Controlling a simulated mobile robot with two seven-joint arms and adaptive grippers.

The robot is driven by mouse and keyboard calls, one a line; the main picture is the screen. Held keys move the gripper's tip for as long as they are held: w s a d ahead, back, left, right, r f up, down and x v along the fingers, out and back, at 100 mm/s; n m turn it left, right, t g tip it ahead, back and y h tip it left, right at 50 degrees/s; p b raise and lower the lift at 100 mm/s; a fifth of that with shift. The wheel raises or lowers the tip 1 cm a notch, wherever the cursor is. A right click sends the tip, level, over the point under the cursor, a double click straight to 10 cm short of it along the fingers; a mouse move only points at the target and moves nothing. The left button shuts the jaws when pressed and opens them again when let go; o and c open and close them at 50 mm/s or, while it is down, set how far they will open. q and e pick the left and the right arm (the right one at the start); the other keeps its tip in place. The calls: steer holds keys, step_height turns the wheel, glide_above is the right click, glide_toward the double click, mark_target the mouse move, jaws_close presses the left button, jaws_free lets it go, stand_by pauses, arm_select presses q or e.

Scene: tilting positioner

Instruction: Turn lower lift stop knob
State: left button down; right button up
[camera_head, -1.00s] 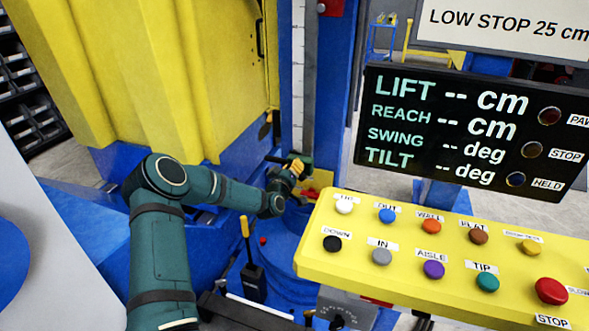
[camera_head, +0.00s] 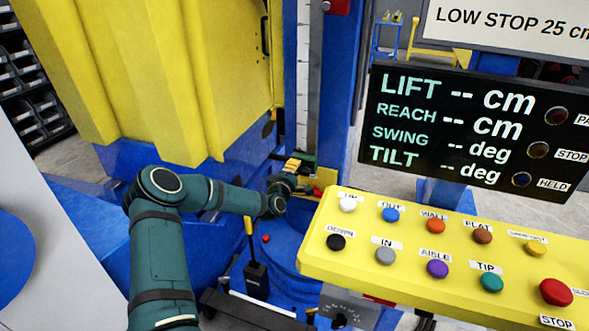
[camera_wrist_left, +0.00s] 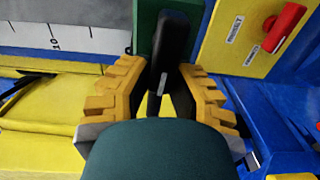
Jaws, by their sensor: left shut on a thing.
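The lower lift stop knob (camera_wrist_left: 173,50) shows in the left wrist view as a black bar-shaped grip on a green block (camera_wrist_left: 147,28), beside a white scale with a 10 mark. My left gripper (camera_wrist_left: 165,82) has its yellow ribbed fingers shut on the knob, one on each side. In the head view the left gripper (camera_head: 291,172) is at the foot of the white vertical scale (camera_head: 303,100), small and partly blocking the knob. My right gripper is not in view.
A yellow button panel (camera_head: 330,258) and a black display (camera_head: 450,130) with blank readings stand to the right of my left arm. A sign above reads LOW STOP 25 cm. A red handle (camera_wrist_left: 284,27) on a yellow plate is close to the gripper.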

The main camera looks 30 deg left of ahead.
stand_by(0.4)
arm_select(q)
steer(key=c, duration=0.9)
jaws_free()
steer(key=shift+w, duration=0.1)
steer(key=shift+o, duration=0.2)
steer(key=v, duration=1.2)
